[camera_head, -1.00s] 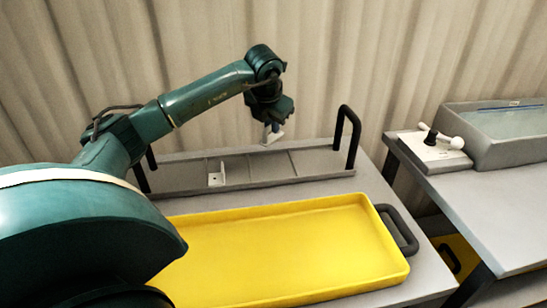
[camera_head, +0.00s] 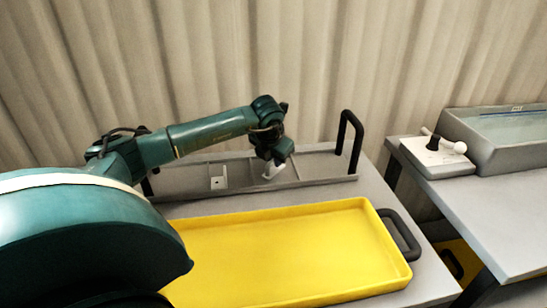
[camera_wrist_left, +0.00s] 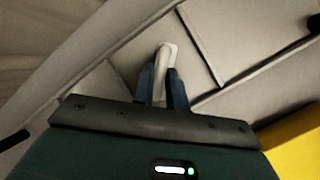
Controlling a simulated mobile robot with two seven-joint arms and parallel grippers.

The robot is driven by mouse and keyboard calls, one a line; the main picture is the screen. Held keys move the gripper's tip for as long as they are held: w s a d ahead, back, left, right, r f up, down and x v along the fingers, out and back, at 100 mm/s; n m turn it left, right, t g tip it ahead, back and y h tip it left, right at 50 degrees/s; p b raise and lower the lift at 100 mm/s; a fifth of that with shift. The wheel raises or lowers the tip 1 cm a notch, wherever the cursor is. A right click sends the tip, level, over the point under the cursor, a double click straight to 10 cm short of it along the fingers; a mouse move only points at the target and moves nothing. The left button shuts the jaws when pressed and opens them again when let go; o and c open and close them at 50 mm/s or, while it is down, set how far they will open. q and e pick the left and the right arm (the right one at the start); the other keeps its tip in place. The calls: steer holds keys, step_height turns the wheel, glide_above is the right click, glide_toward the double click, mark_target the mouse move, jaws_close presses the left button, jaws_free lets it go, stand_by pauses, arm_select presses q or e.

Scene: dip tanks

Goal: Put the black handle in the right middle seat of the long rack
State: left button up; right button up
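The long rack (camera_head: 318,166) is a grey divided tray with black end handles, on the near table. A white piece (camera_head: 218,183) stands in its left middle seat. My left gripper (camera_head: 272,164) is down at the right middle seat, its fingers around a white handle (camera_head: 273,172). In the left wrist view the dark fingers (camera_wrist_left: 163,88) flank this white handle (camera_wrist_left: 166,56), low in the seat between the dividers. Whether it rests on the rack floor I cannot tell. A small black handle (camera_head: 432,142) stands on a white block on the right table. My right gripper is out of view.
A yellow tray (camera_head: 290,212) with a black side handle lies in front of the rack. On the right table the white block (camera_head: 440,163) also bears a white handle (camera_head: 453,147), beside a grey tank (camera_head: 500,150). A gap separates the tables.

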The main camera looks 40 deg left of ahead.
arm_select(q)
steer(key=o, duration=0.4)
steer(key=shift+r, duration=0.15)
steer(key=v, duration=1.1)
steer(key=shift+s+d+r, duration=0.15)
steer(key=shift+s+r, duration=0.05)
steer(key=shift+r, duration=0.15)
